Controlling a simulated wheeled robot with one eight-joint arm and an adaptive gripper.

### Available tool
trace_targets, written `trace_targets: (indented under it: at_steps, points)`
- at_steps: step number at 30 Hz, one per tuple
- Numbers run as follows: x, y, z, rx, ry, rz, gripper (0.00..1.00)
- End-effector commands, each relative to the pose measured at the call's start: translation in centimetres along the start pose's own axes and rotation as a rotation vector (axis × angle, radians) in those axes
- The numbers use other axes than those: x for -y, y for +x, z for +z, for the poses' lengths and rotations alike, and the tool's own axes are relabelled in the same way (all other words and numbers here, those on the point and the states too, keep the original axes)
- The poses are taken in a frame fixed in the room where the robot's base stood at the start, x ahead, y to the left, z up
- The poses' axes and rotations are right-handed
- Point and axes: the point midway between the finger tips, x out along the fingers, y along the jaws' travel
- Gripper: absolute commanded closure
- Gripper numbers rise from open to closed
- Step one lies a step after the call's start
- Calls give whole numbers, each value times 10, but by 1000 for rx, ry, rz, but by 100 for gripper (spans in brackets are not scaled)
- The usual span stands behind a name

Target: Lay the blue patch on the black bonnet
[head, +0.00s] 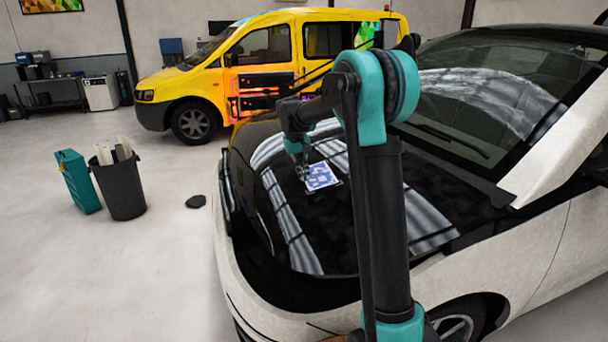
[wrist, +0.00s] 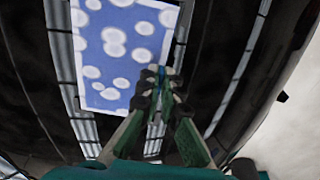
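The blue patch (head: 321,177) is a flat blue sheet with white spots and a pale border. It is over the glossy black bonnet (head: 375,240) of the white car, near the bonnet's middle. It also shows large in the wrist view (wrist: 113,45). My gripper (head: 304,174) is at the patch's left edge in the head view. In the wrist view my gripper's fingertips (wrist: 160,72) are together at the patch's edge, with a sliver of blue between them. I cannot tell whether the patch touches the bonnet or is just above it.
The car's windscreen (head: 490,95) rises behind the bonnet. A yellow van (head: 270,65) stands at the back. A dark bin (head: 120,185) and a teal box (head: 78,182) stand on the floor at left. The bonnet around the patch is clear, with bright reflections.

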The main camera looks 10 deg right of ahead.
Motion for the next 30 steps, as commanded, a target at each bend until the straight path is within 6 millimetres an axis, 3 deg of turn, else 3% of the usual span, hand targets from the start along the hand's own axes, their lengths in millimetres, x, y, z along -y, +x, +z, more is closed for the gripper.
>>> trace_targets:
  at_steps: [1, 3, 8, 20, 30]
  points:
    - [0, 1, 0, 0, 0, 0, 100]
    - [0, 1, 0, 0, 0, 0, 89]
    - [0, 0, 0, 0, 0, 0, 71]
    - [0, -7, 0, 0, 0, 0, 71]
    - [0, -69, 0, 0, -1, 0, 71]
